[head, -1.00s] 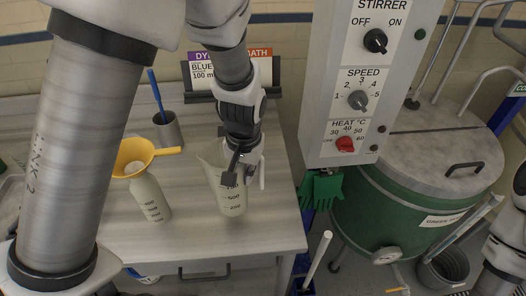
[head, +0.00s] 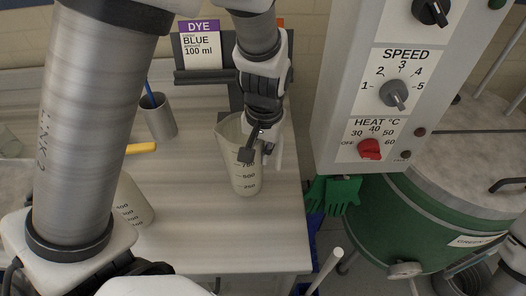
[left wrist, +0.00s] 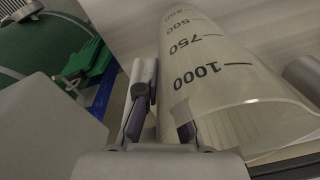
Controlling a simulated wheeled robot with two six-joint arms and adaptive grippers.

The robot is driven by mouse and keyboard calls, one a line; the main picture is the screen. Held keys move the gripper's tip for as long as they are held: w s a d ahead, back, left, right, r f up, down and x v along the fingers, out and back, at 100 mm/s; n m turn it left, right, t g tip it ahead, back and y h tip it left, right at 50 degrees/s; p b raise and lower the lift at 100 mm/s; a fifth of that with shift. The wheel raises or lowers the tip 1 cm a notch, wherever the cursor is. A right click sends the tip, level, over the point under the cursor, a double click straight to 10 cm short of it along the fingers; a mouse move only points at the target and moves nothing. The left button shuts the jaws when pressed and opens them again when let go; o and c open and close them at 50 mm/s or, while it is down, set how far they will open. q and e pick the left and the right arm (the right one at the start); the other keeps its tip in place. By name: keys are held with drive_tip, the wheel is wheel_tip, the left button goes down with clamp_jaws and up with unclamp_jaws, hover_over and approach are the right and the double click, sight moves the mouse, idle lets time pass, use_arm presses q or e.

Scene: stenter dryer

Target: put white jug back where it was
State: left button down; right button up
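The white jug (head: 236,172), translucent with black volume marks, stands upright on the grey bench near its right edge. My left gripper (head: 260,154) is at the jug's right side, its fingers visibly apart. My right gripper is not in view.
A grey cup (head: 160,121) and a dye card (head: 198,45) are behind. The control panel (head: 385,95), green gloves (head: 334,193) and green drum (head: 400,215) are to the right.

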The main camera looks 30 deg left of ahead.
use_arm(q)
drive_tip(key=c, duration=1.3)
unclamp_jaws()
drive_tip(key=shift+f, duration=0.1)
drive_tip(key=r, duration=1.2)
drive_tip(key=shift+d+r, duration=0.15)
drive_tip(key=shift+d, duration=0.1)
